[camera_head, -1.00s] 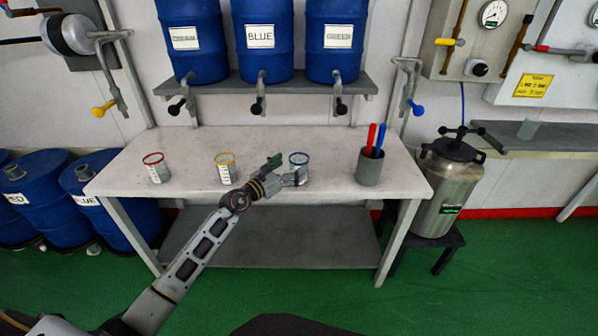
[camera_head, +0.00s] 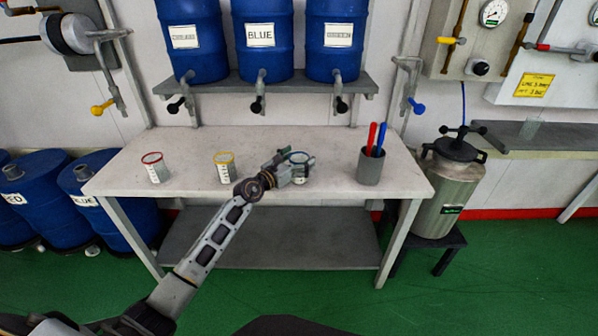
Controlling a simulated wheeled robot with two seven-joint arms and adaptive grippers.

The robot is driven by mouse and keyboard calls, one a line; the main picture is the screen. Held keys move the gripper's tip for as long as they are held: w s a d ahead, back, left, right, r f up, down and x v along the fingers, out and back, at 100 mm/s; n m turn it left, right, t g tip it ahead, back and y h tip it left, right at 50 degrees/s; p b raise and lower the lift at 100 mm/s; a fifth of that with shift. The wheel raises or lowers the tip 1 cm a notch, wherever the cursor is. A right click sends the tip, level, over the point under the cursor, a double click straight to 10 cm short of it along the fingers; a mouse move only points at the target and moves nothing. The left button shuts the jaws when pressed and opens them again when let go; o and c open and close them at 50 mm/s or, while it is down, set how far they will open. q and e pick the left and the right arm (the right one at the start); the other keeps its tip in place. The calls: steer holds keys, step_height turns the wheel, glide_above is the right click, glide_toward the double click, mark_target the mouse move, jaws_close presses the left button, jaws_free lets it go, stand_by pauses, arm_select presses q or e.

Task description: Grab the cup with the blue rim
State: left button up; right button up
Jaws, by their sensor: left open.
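The cup with the blue rim (camera_head: 301,158) stands on the white table, right of the middle. My left gripper (camera_head: 292,165) is at this cup, its fingers overlapping the cup's left and front side in the picture. The fingers are apart; I cannot tell whether they touch the cup. Part of the cup is hidden behind the gripper. The yellow-rimmed cup (camera_head: 225,168) stands to the left of it, and the red-rimmed cup (camera_head: 156,168) farther left. My right gripper is not in view.
A grey holder (camera_head: 370,167) with a red and a blue stick stands right of the blue-rimmed cup. Blue barrels with taps sit on a shelf (camera_head: 300,88) above the table (camera_head: 190,145). A steel tank (camera_head: 448,190) stands at the right. The table's front left is clear.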

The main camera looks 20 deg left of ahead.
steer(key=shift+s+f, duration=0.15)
arm_select(q)
steer(key=c, duration=1.2)
steer(key=shift+r, duration=0.2)
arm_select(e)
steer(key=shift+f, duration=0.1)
arm_select(q)
steer(key=shift+r+p, duration=0.3)
steer(key=shift+r, duration=0.05)
steer(key=shift+r+p, duration=1.9)
steer(key=shift+r, duration=2.6)
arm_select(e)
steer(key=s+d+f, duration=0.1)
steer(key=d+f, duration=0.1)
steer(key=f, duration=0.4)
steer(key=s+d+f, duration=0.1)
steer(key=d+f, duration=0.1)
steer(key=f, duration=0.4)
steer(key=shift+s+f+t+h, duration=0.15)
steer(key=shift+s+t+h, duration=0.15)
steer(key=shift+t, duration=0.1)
